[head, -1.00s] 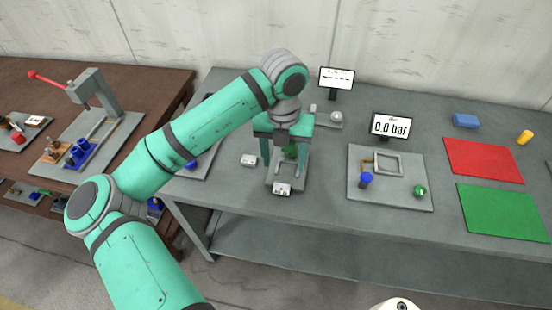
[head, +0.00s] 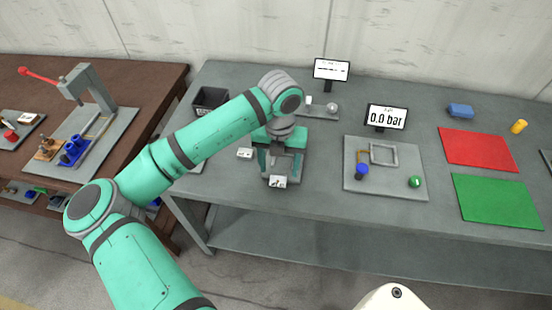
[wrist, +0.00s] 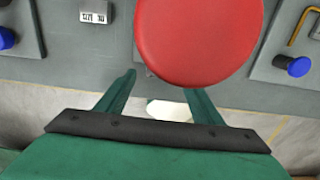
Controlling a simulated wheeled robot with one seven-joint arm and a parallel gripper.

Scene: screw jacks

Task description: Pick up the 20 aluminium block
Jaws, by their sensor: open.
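A small silver-grey block (wrist: 95,11) with dark marks on a pale label, apparently the 20 aluminium block, lies on the grey table at the upper left of the wrist view. In the head view a small pale block (head: 244,153), likely the same one, lies just left of my gripper (head: 280,166). My gripper is open, and its green fingers also show in the wrist view (wrist: 160,86). It is over the station beside the block, not around the block. A large red disc (wrist: 198,38) is close to the wrist camera and hides what is beneath it.
A plate with a blue knob (head: 361,171) and green ball (head: 415,182) lies to the right. A dark bin (head: 210,99) stands at back left. Red (head: 480,149) and green (head: 497,201) mats lie at right.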

